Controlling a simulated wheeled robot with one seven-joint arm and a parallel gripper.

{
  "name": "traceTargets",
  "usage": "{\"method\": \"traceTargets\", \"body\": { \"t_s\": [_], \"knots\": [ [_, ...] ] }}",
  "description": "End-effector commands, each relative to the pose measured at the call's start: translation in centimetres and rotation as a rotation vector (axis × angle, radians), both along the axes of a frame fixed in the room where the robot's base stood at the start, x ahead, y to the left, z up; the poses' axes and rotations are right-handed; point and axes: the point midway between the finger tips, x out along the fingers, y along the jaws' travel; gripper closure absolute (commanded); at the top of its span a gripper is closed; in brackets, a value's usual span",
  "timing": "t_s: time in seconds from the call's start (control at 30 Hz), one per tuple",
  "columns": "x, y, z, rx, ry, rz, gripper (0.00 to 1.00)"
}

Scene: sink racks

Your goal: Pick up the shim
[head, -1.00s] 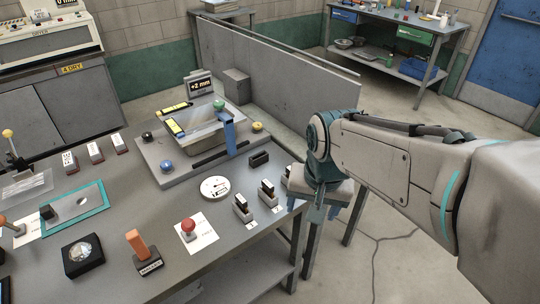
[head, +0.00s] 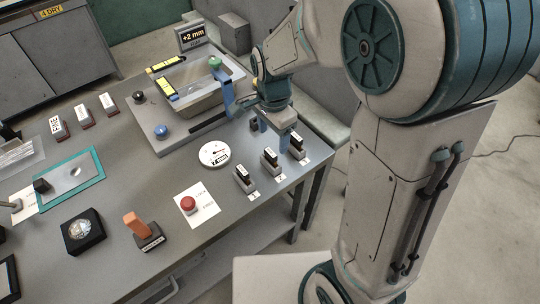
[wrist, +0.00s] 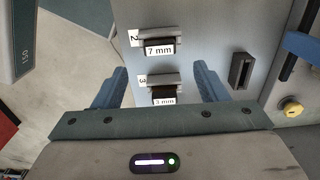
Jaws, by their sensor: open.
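Several labelled shims stand in grey holders along the table's front right edge. In the head view I see one by the "1" label (head: 243,180), the middle one (head: 270,161) and the right one (head: 297,146). In the wrist view the shim by label 2 (wrist: 160,49) reads "7 mm". The shim by label 3 (wrist: 163,97) seems to read "3 mm" and lies between my finger tips in the picture. My gripper (wrist: 165,82) is open and empty, with blue fingers either side of it. In the head view my gripper (head: 270,128) hangs over the table's right end.
A fixture with a tray (head: 195,95) and blue clamp stands behind, with a "+2 mm" display (head: 191,36). A black slotted block (wrist: 241,70) is right of my fingers.

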Motion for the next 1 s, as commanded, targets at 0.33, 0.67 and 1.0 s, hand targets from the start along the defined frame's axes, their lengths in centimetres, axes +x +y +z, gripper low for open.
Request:
{"method": "traceTargets", "body": {
  "t_s": [0.33,0.67,1.0],
  "knots": [
    [-0.2,0.4,-3.0,0.0,0.002,0.006,0.34],
    [-0.4,0.7,-6.9,-0.001,0.001,0.007,0.34],
    [-0.4,0.7,-7.1,0.001,-0.002,0.007,0.53]
  ]
}}
